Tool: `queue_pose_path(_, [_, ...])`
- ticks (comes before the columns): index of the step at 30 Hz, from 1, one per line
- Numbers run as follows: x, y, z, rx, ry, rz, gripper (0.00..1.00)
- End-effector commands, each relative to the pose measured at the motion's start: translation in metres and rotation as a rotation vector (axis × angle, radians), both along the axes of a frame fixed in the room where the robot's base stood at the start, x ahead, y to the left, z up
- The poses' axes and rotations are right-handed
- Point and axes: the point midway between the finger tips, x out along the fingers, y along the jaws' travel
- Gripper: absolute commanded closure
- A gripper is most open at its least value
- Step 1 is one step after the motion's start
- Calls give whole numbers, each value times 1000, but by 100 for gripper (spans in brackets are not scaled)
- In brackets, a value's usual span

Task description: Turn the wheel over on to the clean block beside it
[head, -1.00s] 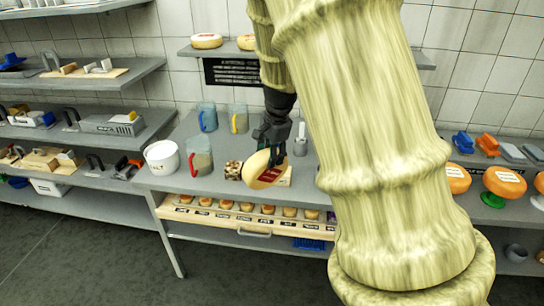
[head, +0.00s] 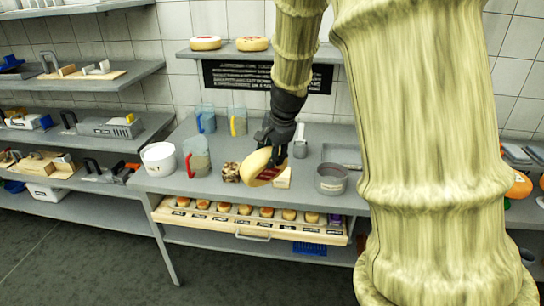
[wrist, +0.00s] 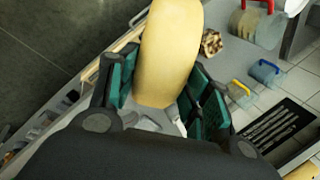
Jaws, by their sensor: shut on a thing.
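The pale yellow cheese wheel (head: 254,164) is in my gripper (head: 275,142), tilted on edge above the grey table. Its red-labelled face is turned to the lower right. In the wrist view the wheel (wrist: 170,45) stands between the green-padded fingers of my gripper (wrist: 160,88), which is shut on it. A plain pale block (head: 284,178), the clean one, is just right of the wheel and partly behind it. A dark-speckled block (head: 231,172) is just left of the wheel, and also shows in the wrist view (wrist: 211,42). Whether the wheel touches either block I cannot tell.
A white tub (head: 160,160) and a red-handled jug (head: 196,158) stand left; two more jugs (head: 206,118) are behind. A grey pot (head: 331,180) and a tray (head: 341,154) are right. A drawer of small cheeses (head: 245,222) sits below the front edge.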

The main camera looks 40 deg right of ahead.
Motion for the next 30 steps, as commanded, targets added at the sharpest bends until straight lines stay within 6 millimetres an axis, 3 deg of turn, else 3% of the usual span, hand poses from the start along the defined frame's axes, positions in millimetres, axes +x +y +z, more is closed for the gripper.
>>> queue_pose_path(30, [7, 14, -3, -16, -135, 20, 100])
